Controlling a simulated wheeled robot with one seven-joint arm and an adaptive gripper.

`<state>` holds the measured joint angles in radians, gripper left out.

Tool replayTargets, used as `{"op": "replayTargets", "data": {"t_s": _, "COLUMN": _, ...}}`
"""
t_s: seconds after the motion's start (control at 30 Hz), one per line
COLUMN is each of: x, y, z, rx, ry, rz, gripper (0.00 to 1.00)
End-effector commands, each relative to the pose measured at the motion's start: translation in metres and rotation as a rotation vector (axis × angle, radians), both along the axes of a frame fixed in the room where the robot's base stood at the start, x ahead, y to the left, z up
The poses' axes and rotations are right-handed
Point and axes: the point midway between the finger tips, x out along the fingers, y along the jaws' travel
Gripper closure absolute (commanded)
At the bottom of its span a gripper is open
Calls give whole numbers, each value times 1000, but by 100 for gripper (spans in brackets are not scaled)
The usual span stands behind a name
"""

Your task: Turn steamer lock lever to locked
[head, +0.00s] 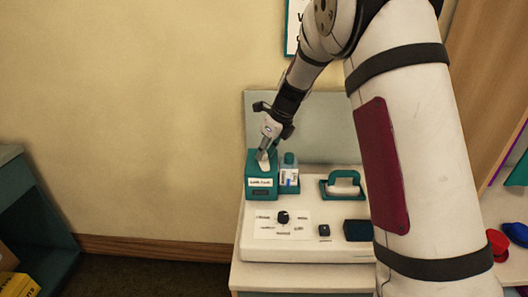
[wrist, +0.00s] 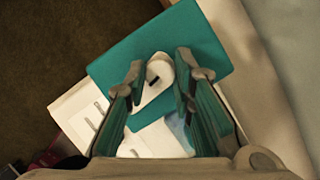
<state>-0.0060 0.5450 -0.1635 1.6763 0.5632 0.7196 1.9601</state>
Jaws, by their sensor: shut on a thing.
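A teal box (head: 262,182) with a white label stands at the back left of the white console. A pale lever (head: 263,161) sits on its top. In the wrist view the teal top (wrist: 118,62) lies below my gripper, and the white lever (wrist: 158,97) with a short black mark lies between my fingers. My gripper (head: 268,147) reaches down to the box from above. Its fingers (wrist: 159,78) stand on both sides of the lever and are shut on it. The label's words are too small to read surely, and I cannot tell which position the lever points to.
A black knob (head: 283,217) and small dark blocks (head: 357,230) are at the front. A grey panel (head: 320,118) rises behind.

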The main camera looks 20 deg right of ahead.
Motion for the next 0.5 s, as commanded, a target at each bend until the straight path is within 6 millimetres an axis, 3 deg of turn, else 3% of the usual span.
{"op": "replayTargets", "data": {"t_s": 0.5, "x": 4, "y": -2, "z": -2, "rx": 1, "ry": 0, "rz": 482, "gripper": 100}}
